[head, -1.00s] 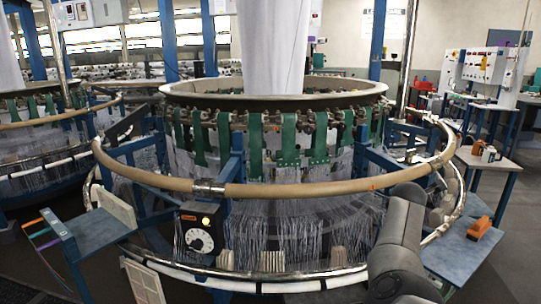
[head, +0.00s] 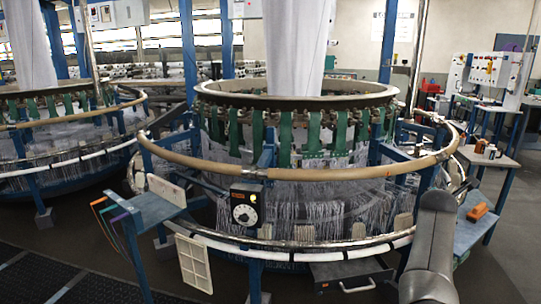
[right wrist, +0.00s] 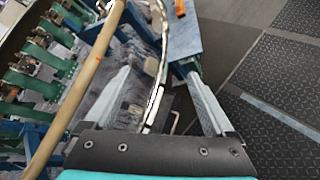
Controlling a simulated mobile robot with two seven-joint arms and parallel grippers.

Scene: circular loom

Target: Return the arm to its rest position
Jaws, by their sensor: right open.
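My right gripper (right wrist: 160,75) shows in the right wrist view with its two pale fingers spread apart. I see nothing held between them; beyond the gap are the loom's metal rim and the floor. In the head view my right arm (head: 432,245) rises from the lower right edge in front of the circular loom (head: 300,172); its gripper cannot be made out there. The tan ring rail (right wrist: 85,85) of the loom runs along the left of the right wrist view. My left arm and gripper are not in view.
A blue side table (head: 470,228) with an orange tool (head: 477,212) stands right of the loom. A small blue shelf (head: 150,210) and a white panel (head: 194,262) are at its left front. A grey drawer (head: 350,276) sits below. Dark floor (head: 90,255) is clear at the lower left.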

